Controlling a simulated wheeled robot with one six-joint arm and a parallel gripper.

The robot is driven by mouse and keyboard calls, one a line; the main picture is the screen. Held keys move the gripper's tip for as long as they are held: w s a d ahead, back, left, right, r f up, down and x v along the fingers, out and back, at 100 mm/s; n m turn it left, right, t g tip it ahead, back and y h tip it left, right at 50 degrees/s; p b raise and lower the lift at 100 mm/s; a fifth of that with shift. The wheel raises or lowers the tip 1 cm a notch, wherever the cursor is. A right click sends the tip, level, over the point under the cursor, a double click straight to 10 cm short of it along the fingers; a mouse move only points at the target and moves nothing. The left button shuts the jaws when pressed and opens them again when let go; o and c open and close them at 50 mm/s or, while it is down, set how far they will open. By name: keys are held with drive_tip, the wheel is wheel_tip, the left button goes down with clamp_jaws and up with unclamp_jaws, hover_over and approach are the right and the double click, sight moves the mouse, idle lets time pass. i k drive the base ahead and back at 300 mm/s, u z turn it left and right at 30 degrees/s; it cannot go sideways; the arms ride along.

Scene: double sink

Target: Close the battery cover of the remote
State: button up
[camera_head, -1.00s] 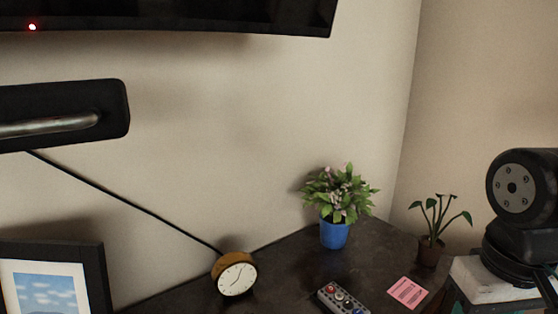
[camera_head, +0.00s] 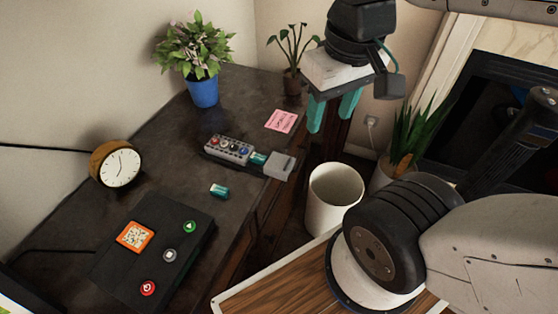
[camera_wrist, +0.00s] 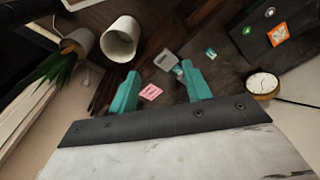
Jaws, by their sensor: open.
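The remote (camera_head: 229,149) lies on the dark table in the head view, its coloured buttons facing up. At its right end a teal battery (camera_head: 259,159) shows in the gap beside the grey battery cover (camera_head: 279,166), which sits slid out at the table's front edge. In the wrist view the cover (camera_wrist: 165,59) shows beyond my fingers; the remote's body is mostly hidden there. A second teal battery (camera_head: 219,191) lies loose on the table. My gripper (camera_head: 333,115) is open and empty, with teal fingers pointing down, to the right of and above the remote.
A black box (camera_head: 155,252) with several buttons, a clock (camera_head: 116,164), a pink note (camera_head: 281,121) and a blue-potted plant (camera_head: 203,89) stand or lie on the table. A white bin (camera_head: 334,198) stands beyond the table's front edge.

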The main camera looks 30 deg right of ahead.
sight(280, 166)
drive_tip(key=z, duration=1.55)
drive_tip(key=k, duration=0.7)
drive_tip(key=u, duration=1.5)
